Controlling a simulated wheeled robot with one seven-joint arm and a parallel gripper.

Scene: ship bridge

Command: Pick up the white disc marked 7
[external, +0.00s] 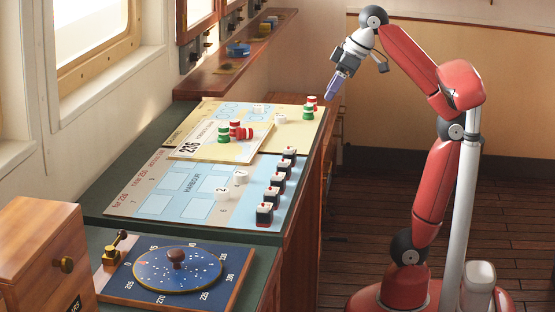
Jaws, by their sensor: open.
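Several small white discs lie on the boards on the green counter. One white disc (240,177) stands near the middle of the harbour board (130,205); its mark may be a 7, but it is too small to be sure. A nearer white disc (222,194) seems marked 2. Another white disc (281,118) lies on the far yellow board (186,121), and its mark is unreadable. My gripper (336,83) is open and empty, raised in the air beyond the counter's right edge, well apart from the discs.
Red pieces (245,133) and green pieces (308,111) stand on the far boards. A blue dial (178,268) with a knob and a wooden box (42,256) are at the near end. Air above the counter is clear.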

